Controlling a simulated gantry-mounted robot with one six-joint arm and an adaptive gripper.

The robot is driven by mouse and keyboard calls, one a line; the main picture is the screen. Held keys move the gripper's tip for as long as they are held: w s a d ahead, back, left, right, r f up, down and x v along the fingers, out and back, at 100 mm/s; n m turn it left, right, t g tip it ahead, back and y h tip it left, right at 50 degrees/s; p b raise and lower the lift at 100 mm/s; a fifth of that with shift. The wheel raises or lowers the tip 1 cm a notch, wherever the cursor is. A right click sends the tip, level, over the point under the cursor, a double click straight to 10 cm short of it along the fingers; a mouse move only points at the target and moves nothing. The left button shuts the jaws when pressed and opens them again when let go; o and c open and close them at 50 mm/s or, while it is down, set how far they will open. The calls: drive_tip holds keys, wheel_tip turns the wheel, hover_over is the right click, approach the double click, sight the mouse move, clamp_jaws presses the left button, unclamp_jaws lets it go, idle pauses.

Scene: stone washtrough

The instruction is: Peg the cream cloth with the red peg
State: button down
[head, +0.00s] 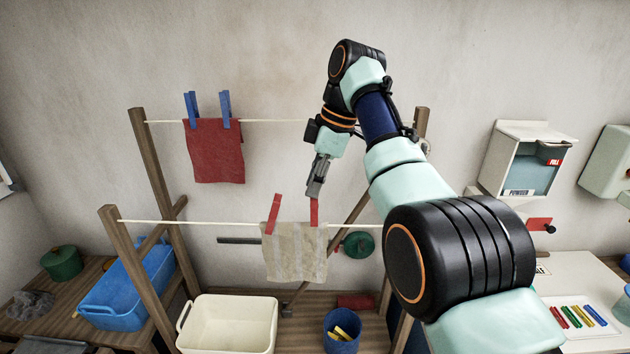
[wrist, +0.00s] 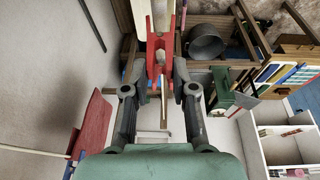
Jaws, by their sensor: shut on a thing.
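The cream cloth (head: 295,255) hangs over the front line in the head view. One red peg (head: 273,214) stands slightly tilted at its upper left edge. My gripper (head: 315,193) points down above the cloth's upper right corner, shut on a second red peg (head: 314,213). That held peg reaches down to the line and the cloth's top edge; I cannot tell whether it bites the cloth. In the wrist view, the held red peg (wrist: 160,55) sits between the fingertips of my gripper (wrist: 161,88).
A red cloth (head: 215,155) hangs by two blue pegs (head: 193,110) on the rear line. A cream basin (head: 228,325), a blue tub (head: 128,290) and a blue pot (head: 341,335) stand below. Wooden posts (head: 140,265) hold the lines. Coloured pegs (head: 578,316) lie at right.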

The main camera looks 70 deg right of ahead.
drive_tip(key=shift+f, duration=0.2)
drive_tip(key=shift+f+b, duration=1.15)
drive_tip(key=shift+f, duration=0.15)
drive_tip(key=c, duration=0.6)
unclamp_jaws()
drive_tip(key=shift+o, duration=0.2)
wheel_tip(320, 180, up, 8)
drive_tip(key=p, duration=0.8)
